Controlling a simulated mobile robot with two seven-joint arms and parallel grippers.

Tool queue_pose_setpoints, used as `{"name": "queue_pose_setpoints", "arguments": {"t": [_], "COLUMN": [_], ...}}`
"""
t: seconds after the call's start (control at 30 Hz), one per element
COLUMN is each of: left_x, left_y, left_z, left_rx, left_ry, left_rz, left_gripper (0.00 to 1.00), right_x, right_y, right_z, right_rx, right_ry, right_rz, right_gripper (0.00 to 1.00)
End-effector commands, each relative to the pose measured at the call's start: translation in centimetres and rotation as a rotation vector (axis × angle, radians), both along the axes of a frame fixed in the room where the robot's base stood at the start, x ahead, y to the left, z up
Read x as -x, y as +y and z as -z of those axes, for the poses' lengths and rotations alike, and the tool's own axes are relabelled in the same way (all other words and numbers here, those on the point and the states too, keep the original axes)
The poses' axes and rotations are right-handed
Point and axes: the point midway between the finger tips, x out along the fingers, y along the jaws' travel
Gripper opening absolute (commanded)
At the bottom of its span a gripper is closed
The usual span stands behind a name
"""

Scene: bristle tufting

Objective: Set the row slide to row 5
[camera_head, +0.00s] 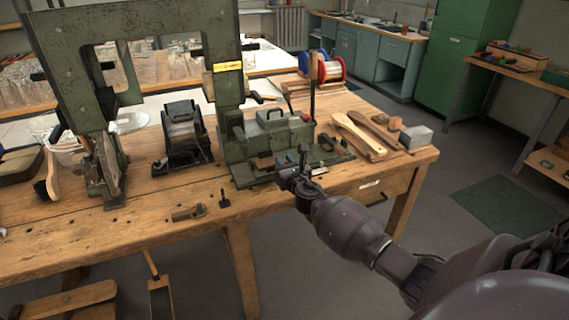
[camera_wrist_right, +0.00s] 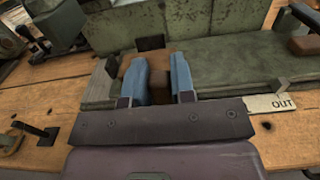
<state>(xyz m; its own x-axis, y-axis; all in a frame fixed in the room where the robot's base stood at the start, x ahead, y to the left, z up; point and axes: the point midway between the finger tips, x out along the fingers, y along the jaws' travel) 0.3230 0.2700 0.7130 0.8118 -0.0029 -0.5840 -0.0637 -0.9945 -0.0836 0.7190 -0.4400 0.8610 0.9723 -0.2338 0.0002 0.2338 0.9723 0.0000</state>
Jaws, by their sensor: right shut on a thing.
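The green tufting machine (camera_head: 246,140) stands at the table's front edge, with a low base reaching right. My right gripper (camera_head: 303,168) is at the front of this base. In the right wrist view, its two blue fingers (camera_wrist_right: 163,85) are shut on a small brown block (camera_wrist_right: 157,62) at the front of the green base (camera_wrist_right: 225,70). The block looks like the row slide's grip; the fingers hide part of it. No row numbers can be read, so I cannot tell the slide's row. My left gripper is not in view.
A plate marked OUT (camera_wrist_right: 270,103) is right of the fingers on the wooden edge. Wooden paddles (camera_head: 358,137) and a grey block (camera_head: 416,137) lie on the table (camera_head: 170,232) to the right. Red-and-blue spools (camera_head: 328,68) stand behind.

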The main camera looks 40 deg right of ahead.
Motion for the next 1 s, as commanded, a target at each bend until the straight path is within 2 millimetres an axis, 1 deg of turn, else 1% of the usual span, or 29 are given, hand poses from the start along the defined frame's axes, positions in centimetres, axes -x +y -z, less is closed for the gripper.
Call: {"name": "queue_pose_setpoints", "arguments": {"t": [0.07,0.17,0.4,0.53,0.6,0.7,0.97,1.0], "left_x": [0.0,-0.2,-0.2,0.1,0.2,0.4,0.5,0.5], "left_y": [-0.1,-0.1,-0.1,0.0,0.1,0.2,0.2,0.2], "left_z": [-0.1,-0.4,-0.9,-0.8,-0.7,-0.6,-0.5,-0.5], "left_rx": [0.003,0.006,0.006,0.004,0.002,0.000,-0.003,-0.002], "left_ry": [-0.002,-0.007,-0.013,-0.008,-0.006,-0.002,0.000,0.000], "left_rz": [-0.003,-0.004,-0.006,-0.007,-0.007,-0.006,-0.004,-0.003], "left_gripper": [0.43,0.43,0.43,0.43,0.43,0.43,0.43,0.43], "right_x": [-0.1,-0.5,-2.1,-2.6,-2.8,-2.9,-2.9,-2.9], "right_y": [0.4,2.0,8.5,10.9,11.7,12.1,12.3,12.3], "right_z": [0.0,-0.1,-0.2,0.0,0.0,0.1,0.1,0.1], "right_rx": [-0.001,-0.003,-0.004,-0.002,-0.002,-0.001,-0.002,-0.002], "right_ry": [0.000,-0.001,-0.001,0.001,0.001,0.001,0.001,0.001], "right_rz": [-0.001,-0.002,-0.003,-0.002,-0.002,-0.001,-0.005,-0.005], "right_gripper": [0.00,0.00,0.00,0.00,0.00,0.00,0.00,0.29]}}
